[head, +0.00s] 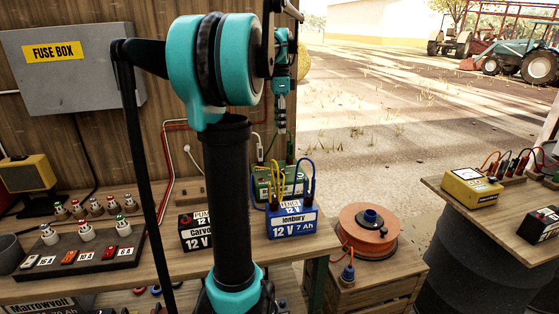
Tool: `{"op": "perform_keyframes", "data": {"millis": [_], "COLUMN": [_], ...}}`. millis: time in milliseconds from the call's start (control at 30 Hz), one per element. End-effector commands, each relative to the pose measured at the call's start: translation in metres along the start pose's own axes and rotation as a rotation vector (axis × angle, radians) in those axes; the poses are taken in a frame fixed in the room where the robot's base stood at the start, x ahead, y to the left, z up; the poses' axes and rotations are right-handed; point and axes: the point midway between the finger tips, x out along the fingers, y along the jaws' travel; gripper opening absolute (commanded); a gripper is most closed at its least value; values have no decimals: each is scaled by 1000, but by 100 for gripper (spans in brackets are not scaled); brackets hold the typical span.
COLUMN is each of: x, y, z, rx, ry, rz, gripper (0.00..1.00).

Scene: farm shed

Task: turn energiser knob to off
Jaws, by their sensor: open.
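A green box (268,183) with a pale label stands at the back of the bench, behind a blue battery; it may be the energiser, but I cannot make out a knob on it. My arm rises through the middle of the picture and hides part of the bench. My gripper (281,158) hangs down at the far end of the arm, small and dark, just above or in front of the green box. It is open, and I see nothing held in it. Whether it touches the box I cannot tell.
Blue battery (290,228) with leads and dark battery (193,232) stand on the bench (180,273). Orange cable reel (368,232) sits on a crate. A yellow box (470,188) is on the right table.

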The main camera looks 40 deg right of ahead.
Motion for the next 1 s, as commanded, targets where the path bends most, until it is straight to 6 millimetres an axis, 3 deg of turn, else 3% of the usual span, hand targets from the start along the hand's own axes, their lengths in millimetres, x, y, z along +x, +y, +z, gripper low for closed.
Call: {"op": "perform_keyframes", "data": {"millis": [267,1000], "x": [14,152], "y": [0,0], "z": [0,0], "rx": [0,-1], "ry": [0,0], "rz": [0,0], "gripper": [51,51]}}
